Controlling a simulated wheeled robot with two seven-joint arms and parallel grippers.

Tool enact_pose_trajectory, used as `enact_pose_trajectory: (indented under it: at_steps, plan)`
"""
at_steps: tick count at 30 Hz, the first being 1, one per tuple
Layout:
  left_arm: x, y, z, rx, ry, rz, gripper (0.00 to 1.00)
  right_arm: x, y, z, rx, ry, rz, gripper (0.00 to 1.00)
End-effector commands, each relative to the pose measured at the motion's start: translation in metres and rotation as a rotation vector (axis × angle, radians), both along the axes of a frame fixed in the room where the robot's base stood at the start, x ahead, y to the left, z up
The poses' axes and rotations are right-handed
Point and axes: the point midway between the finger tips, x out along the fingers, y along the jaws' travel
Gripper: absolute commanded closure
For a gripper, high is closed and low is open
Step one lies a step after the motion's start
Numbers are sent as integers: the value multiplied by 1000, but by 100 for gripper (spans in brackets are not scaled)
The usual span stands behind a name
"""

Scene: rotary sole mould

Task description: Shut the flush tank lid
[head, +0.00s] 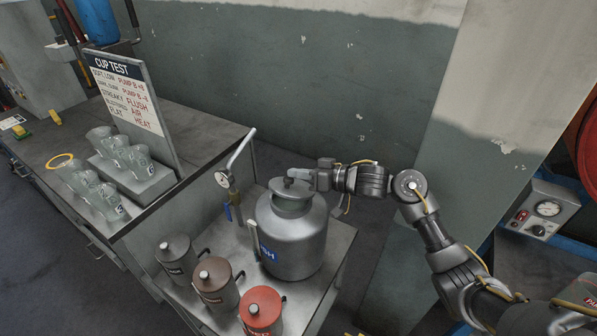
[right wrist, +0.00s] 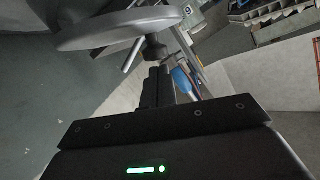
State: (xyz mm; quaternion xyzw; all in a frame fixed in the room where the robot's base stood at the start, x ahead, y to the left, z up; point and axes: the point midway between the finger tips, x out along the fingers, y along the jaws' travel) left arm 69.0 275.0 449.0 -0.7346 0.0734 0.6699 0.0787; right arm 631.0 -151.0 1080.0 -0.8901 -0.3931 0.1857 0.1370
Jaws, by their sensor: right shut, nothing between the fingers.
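The flush tank (head: 292,243) is a grey metal vessel with a blue label, standing on a metal bench. In the right wrist view the shut fingers (right wrist: 157,85) point at a dark knob (right wrist: 154,48) by the lid's grey disc (right wrist: 115,28); contact is unclear. My left gripper is not in view.
Grey, brown and red lidded canisters (head: 216,284) stand in front of the tank. A gauge on a bent pipe (head: 222,179) rises behind it at left. A bench with glass cups (head: 128,157) and a CUP TEST sign (head: 126,92) is further left. A wall is behind.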

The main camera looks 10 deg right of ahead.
Motion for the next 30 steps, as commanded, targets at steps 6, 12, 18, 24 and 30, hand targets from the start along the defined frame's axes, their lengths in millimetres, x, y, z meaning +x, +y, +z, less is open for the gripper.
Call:
enact_pose_trajectory:
  at_steps: [6, 12, 18, 24, 30]
  plan:
    - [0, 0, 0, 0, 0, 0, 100, 0, 1, -1, 0, -1, 0, 100]
    - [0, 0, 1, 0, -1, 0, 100, -2, 2, -3, -12, -12, 0, 100]
    - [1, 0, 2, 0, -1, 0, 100, -16, 14, -21, -157, -153, 2, 100]
    - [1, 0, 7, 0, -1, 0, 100, -24, 23, -34, -232, -227, 0, 100]
    - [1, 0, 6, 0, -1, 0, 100, -24, 24, -37, -230, -229, -1, 100]
